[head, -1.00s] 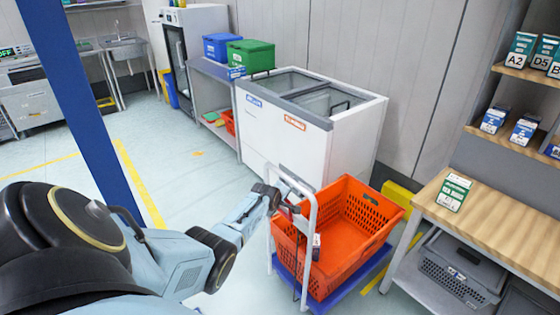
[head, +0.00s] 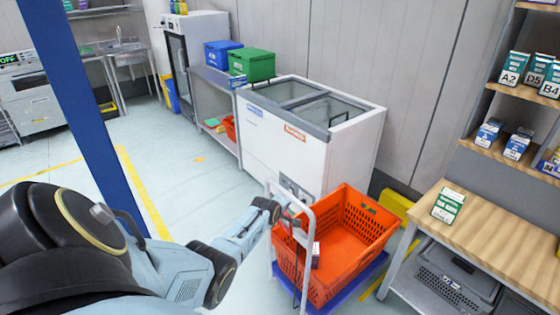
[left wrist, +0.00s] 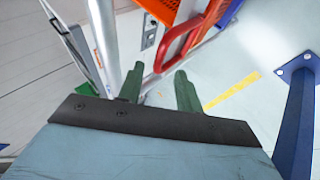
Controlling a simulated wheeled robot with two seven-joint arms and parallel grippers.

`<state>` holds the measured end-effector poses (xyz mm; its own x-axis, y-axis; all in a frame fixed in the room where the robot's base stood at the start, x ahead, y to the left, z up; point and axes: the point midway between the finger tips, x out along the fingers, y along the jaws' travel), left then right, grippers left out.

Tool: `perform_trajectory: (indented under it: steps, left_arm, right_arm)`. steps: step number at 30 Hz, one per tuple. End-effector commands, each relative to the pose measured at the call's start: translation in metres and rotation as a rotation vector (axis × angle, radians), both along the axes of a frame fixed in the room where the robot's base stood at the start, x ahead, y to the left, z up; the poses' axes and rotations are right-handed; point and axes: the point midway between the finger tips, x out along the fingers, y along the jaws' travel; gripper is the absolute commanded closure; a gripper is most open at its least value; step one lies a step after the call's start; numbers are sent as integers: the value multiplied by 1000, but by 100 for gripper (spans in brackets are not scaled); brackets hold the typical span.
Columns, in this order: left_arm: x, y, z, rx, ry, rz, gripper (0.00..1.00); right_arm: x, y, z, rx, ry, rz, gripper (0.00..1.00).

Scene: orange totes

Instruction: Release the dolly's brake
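The dolly is a low blue platform (head: 368,278) with a pale metal push handle (head: 309,240) at its left side. An orange tote (head: 372,223) sits on it, apparently empty. My left gripper (head: 286,213) is at the upper part of the push handle; its fingers are hard to make out there. In the left wrist view its two green fingers (left wrist: 158,75) are apart. A red looped lever (left wrist: 190,42) shows there, with its rounded end at the gap between the fingertips. I cannot tell whether they touch. My right gripper is out of view.
A white chest freezer (head: 345,135) stands behind the dolly. A wooden-topped table (head: 500,225) is close on the right, with a yellow object (head: 397,205) behind. A blue post (head: 85,110) rises at the left. The floor left of the dolly is clear.

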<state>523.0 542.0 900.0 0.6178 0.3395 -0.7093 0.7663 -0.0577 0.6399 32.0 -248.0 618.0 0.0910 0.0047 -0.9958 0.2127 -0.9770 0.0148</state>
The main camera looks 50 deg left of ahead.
Motion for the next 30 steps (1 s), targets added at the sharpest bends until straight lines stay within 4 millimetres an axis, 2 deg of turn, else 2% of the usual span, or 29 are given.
perform_trajectory:
  steps: [1,24,30]
  left_arm:
    - [-1,-1,5,-1,1,0,65]
    - [-18,-17,43,0,1,0,65]
    - [-22,-23,51,-1,0,-2,65]
  right_arm:
    - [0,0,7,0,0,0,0]
    - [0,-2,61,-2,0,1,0]
    - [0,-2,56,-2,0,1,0]
